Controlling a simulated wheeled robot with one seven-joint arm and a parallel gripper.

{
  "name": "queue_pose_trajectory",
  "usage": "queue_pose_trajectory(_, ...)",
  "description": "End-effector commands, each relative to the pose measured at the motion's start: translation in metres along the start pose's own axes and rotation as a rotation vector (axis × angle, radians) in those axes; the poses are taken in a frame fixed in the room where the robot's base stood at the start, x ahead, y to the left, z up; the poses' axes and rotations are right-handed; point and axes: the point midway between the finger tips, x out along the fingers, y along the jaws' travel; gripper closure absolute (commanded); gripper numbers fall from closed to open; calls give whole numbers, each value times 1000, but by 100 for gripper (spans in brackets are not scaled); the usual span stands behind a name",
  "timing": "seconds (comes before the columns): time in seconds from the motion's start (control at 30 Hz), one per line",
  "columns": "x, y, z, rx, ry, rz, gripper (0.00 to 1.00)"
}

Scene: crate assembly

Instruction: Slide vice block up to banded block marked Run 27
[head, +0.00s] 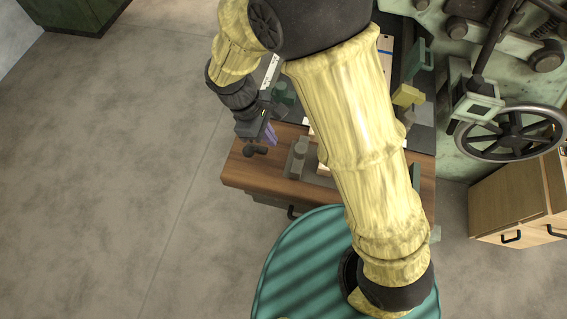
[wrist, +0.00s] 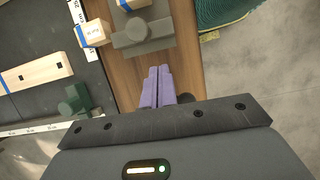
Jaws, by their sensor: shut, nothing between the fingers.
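My gripper (head: 270,134) is shut and empty above the wooden bench top, its purple fingers (wrist: 157,86) side by side. Just beyond the fingertips in the wrist view is a grey block with a round raised knob (wrist: 143,38); it also shows in the head view (head: 296,160). A dark green knobbed block (wrist: 76,101) stands on the dark mat. I cannot tell for certain which is the vice block. A pale wooden block with a blue band (wrist: 92,34) stands left of the grey block. Another banded block (wrist: 131,4) is cut by the top edge. No Run 27 marking is legible.
A long pale wooden piece (wrist: 35,76) lies on the dark mat (wrist: 28,45), which has white rulers along its edges. A black knob (head: 255,151) is close to my fingers at the bench edge (head: 262,176). A machine with a handwheel (head: 510,132) stands right.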

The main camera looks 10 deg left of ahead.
Motion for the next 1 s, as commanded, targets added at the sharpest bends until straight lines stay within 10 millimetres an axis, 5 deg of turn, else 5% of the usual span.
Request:
queue_pose_trajectory(0.47,6,-1,-2,-16,-9,3,100)
queue_pose_trajectory(1.0,87,-1,-1,-16,-11,2,100)
